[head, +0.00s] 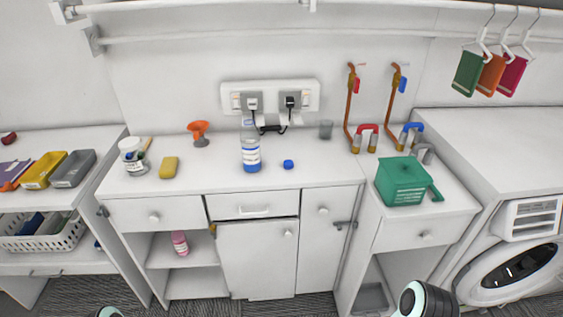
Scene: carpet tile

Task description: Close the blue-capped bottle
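A clear bottle (251,158) with a white and blue label stands upright on the white counter, in the middle of the head view. Its upper part is see-through, with no blue cap visible on its neck. A small blue cap (288,164) lies on the counter to the right of the bottle, apart from it. Neither gripper is in view. Only rounded parts of my own arms show at the bottom edge, and they hold nothing that I can see.
A white pot with brushes (133,158), a yellow sponge (169,167) and an orange funnel (199,131) stand left of the bottle. A grey cup (326,129) and a green box (402,182) are to the right. The counter in front of the cap is clear.

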